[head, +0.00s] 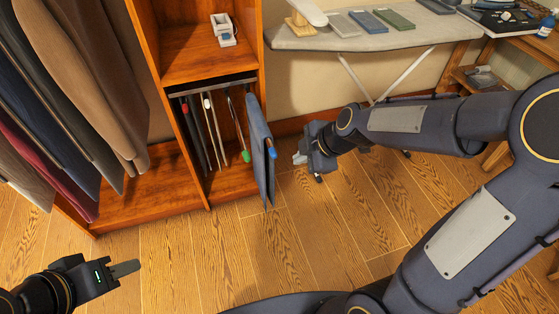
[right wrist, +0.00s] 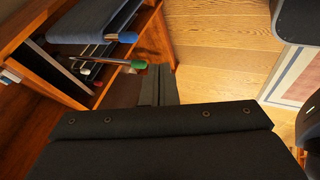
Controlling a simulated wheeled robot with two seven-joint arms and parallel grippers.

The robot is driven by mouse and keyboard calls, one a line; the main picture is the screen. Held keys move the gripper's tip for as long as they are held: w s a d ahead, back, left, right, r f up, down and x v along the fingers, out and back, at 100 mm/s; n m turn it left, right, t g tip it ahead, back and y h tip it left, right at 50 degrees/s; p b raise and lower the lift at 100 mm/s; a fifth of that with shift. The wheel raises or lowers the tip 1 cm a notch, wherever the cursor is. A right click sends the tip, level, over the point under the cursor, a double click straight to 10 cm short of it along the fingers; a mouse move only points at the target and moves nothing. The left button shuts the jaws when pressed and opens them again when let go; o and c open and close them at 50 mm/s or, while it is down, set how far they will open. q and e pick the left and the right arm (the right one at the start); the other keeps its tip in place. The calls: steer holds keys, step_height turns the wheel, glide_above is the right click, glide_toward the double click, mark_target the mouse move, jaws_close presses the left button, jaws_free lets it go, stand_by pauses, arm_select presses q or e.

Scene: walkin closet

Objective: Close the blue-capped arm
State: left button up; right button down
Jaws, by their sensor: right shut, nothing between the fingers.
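The blue-capped arm (head: 271,152) of the trouser rack carries dark blue trousers (head: 260,140). It stands swung out to the right of the other arms, beyond the front of the cabinet bay. In the right wrist view its blue cap (right wrist: 128,37) is at the upper left, with the trousers (right wrist: 90,20) behind it. My right gripper (head: 299,158) is shut and empty, just right of the blue cap and apart from it in the head view. My left gripper (head: 126,268) is low at the left, far from the rack; its finger opening cannot be made out.
A green-capped arm (head: 245,156) and several other arms hang inside the wooden cabinet (head: 206,140). Clothes (head: 70,90) hang at the left. An ironing board (head: 350,40) stands at the back right. The wooden floor (head: 240,250) in front is clear.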

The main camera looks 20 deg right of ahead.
mark_target(272, 148)
steer(key=w+a+f, duration=0.3)
steer(key=w+f, duration=0.4)
steer(key=f, duration=0.1)
steer(key=shift+w+f+b, duration=0.15)
steer(key=shift+w+b, duration=0.25)
steer(key=shift+b, duration=0.05)
steer(key=w, duration=0.5)
steer(key=shift+a, duration=0.15)
steer(key=shift+s, duration=0.1)
